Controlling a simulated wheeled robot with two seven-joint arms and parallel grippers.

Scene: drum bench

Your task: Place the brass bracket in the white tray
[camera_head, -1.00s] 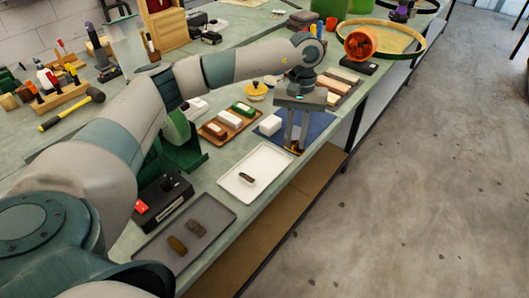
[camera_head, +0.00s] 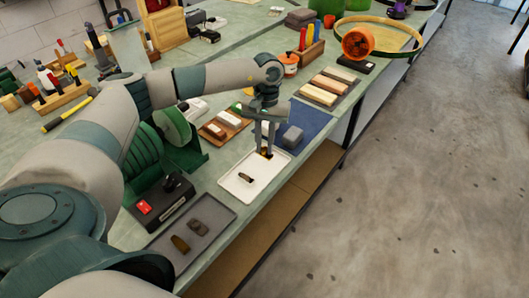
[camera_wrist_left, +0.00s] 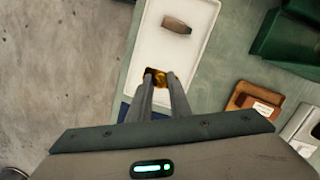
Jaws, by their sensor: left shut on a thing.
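The brass bracket (camera_wrist_left: 157,79) is a small golden piece. My left gripper (camera_head: 266,152) is shut on it, and its two fingers pinch it in the left wrist view (camera_wrist_left: 161,79). The fingers mostly hide the bracket in the head view. The white tray (camera_head: 262,184) is a shallow rectangle near the bench's front edge. The bracket is over the tray's far end; I cannot tell whether it touches the tray floor. A brown, dark-ended piece (camera_head: 245,178) lies in the tray, apart from the bracket. My right gripper is not in view.
A blue mat (camera_head: 312,119) with a grey block (camera_head: 293,136) lies just beyond the tray. A grey tray (camera_head: 217,222) with brown pieces lies nearer. A black box with a red button (camera_head: 144,207) and a green stand (camera_head: 180,135) are left of the white tray.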

